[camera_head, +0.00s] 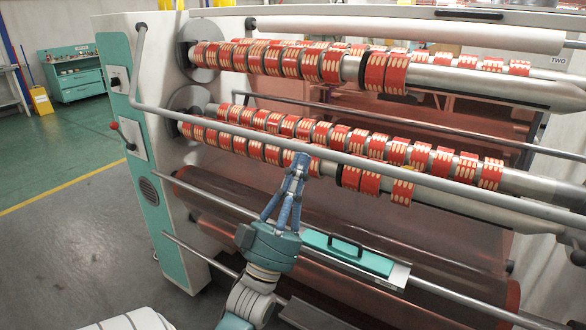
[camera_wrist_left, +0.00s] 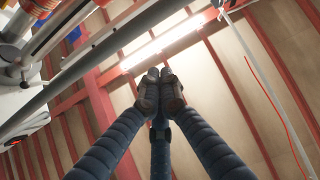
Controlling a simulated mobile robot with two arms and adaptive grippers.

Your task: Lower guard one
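Guard one appears to be the long grey bar (camera_head: 240,132) running across the front of the machine, with a bent arm rising to the upper left of the side panel. It passes in front of the lower tape roll shaft. My left gripper (camera_head: 299,160) reaches up from below, its fingertips close to the bar's middle in the head view. In the left wrist view its fingers (camera_wrist_left: 160,84) converge with tips together, and nothing shows between them. A grey bar (camera_wrist_left: 75,70) runs to the left of the fingers there, apart from them. My right gripper is out of view.
Two shafts carry red-and-cream tape rolls (camera_head: 272,58). A teal tray with a black handle (camera_head: 347,252) sits on the lower rail right of my left arm. Dark film rollers (camera_head: 222,197) lie below. Open floor (camera_head: 70,245) is at left.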

